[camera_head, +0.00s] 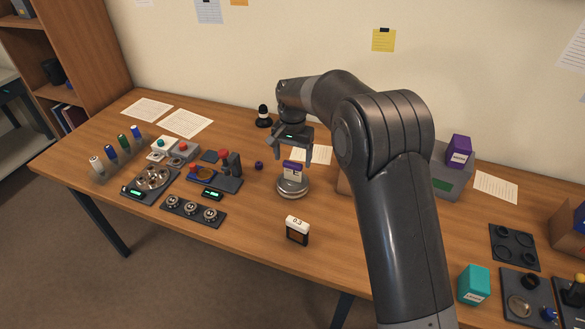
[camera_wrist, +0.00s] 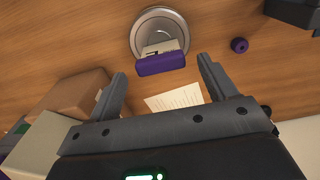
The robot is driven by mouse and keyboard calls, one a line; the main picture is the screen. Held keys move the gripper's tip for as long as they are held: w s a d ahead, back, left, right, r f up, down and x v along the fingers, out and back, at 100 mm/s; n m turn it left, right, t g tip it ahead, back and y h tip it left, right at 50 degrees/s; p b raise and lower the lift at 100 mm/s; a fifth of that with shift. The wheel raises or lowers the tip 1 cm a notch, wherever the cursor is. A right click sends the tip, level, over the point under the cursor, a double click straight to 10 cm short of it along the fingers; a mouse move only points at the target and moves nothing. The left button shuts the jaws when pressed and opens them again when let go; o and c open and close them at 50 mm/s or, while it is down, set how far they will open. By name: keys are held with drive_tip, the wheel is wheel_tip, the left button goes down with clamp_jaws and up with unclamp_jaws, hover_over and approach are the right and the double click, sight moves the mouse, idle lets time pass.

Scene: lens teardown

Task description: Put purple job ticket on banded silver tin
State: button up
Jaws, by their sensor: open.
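The job ticket (camera_head: 292,168) is a small block with a purple top and a white label. It appears to stand upright on the lid of the round, banded silver tin (camera_head: 292,188). In the wrist view the ticket (camera_wrist: 161,65) overlaps the near part of the tin's lid (camera_wrist: 152,21); its exact contact is hard to see. My gripper (camera_head: 291,152) is just above the ticket. In the wrist view its fingers (camera_wrist: 161,70) are apart, one on each side of the ticket, with gaps showing.
A black-and-white block marked 0.3 (camera_head: 297,231) stands in front of the tin. A small purple knob (camera_wrist: 239,45) lies beside it. Brown and grey boxes (camera_wrist: 75,100) are on the other side. A paper sheet (camera_wrist: 174,98) lies behind. Bare wood surrounds the tin.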

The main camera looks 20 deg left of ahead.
sight(293, 163)
drive_tip(key=shift+d+r, duration=0.1)
drive_tip(key=shift+r, duration=2.7)
drive_tip(key=s+d+r+t, duration=0.1)
drive_tip(key=s+d+r, duration=0.2)
drive_tip(key=d+r, duration=0.35)
drive_tip(key=s+d+r+t, duration=0.1)
drive_tip(key=s+d+r, duration=0.25)
drive_tip(key=d, duration=0.65)
drive_tip(key=s+d+r, duration=0.3)
drive_tip(key=d+r, duration=0.2)
drive_tip(key=d, duration=0.3)
drive_tip(key=s+d+f+t, duration=0.1)
drive_tip(key=s+d, duration=0.6)
drive_tip(key=s, duration=0.3)
drive_tip(key=s+d+f+t, duration=0.2)
drive_tip(key=s+d, duration=0.6)
drive_tip(key=s, duration=0.3)
drive_tip(key=shift+d+t, duration=0.15)
drive_tip(key=shift+t, duration=0.15)
